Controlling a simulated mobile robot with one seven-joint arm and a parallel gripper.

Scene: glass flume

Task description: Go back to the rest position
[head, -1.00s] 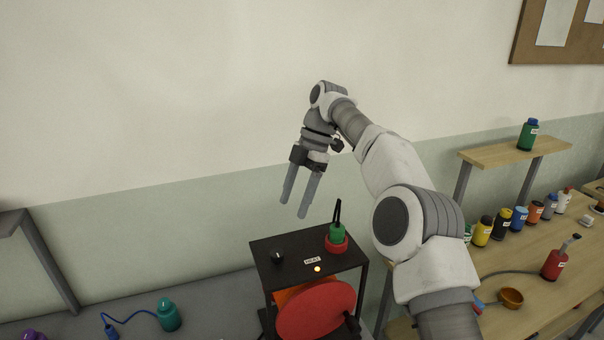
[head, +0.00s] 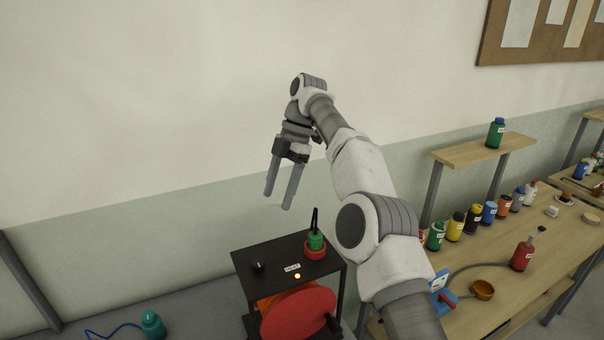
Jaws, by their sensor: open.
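My gripper (head: 279,190) is open and empty. Its two grey fingers point down, in front of the pale wall. It hangs above and apart from the black stand (head: 275,247) labelled HEAT. My arm reaches from the bottom right up to the gripper and hides part of the workbench.
On the stand sit a green piece in a red ring (head: 316,246) and a black knob (head: 258,266); a red disc (head: 299,314) is below. A teal bottle (head: 153,325) is at lower left. The workbench (head: 511,270) at right holds several bottles and a bowl (head: 483,290). A shelf (head: 470,151) stands behind.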

